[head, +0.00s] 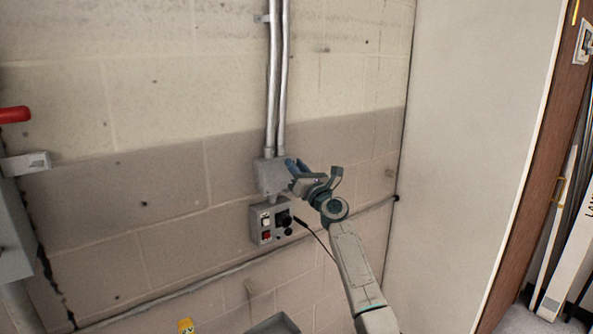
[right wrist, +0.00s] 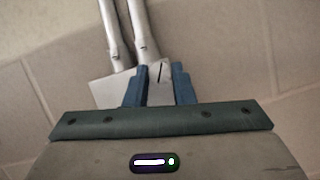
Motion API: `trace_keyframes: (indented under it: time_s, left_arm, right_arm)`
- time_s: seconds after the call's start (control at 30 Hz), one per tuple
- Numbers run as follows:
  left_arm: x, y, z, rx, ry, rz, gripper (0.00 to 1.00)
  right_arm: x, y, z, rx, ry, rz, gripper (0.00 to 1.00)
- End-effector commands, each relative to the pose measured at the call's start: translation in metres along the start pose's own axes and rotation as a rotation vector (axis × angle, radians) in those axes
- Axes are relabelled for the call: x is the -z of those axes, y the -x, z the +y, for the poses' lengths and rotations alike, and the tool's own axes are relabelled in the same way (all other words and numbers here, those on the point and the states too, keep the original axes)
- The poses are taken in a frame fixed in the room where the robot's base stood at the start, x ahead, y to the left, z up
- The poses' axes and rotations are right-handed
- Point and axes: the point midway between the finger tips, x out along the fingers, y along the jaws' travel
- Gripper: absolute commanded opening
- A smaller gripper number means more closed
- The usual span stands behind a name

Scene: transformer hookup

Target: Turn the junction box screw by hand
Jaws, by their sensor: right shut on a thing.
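The grey junction box (head: 268,180) is fixed to the block wall at the lower end of two conduits. My right gripper (head: 291,166) is at the right side of its front, and its blue fingers hide part of the box. In the right wrist view, the box (right wrist: 104,91) shows behind the fingers. The right gripper (right wrist: 160,78) has its fingers on either side of a pale piece with a dark slanted slot, the screw (right wrist: 160,72). It is shut on the screw, though the contact itself is hard to see. My left gripper is not in view.
A grey control box (head: 259,222) with switches and a dark cable sits just below the junction box. Two metal conduits (head: 277,80) run up the wall. A grey cabinet with a red handle (head: 14,115) is at the left edge. A pale panel (head: 475,120) stands right.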

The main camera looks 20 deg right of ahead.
Motion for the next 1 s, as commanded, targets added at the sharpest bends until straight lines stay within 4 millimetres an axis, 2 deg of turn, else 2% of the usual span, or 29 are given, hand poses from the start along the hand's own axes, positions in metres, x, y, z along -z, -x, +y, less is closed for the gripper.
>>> trace_keyframes:
  time_s: [0.03,0.27,0.6,0.8,1.0]
  left_arm:
    - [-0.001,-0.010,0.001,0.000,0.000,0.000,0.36]
    - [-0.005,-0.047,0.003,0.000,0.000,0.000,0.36]
    - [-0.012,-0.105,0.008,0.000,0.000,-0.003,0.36]
    - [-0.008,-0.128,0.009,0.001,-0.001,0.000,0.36]
    - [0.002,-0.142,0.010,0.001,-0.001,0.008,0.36]
  right_arm:
    - [0.004,0.002,-0.002,-0.008,0.020,-0.002,0.00]
    - [0.007,0.003,-0.004,-0.068,0.167,-0.004,0.00]
    - [0.005,0.003,-0.006,-0.190,0.463,-0.003,0.00]
    - [0.003,0.001,-0.007,-0.262,0.639,-0.002,0.00]
    - [0.000,0.000,-0.008,-0.335,0.814,-0.001,0.00]
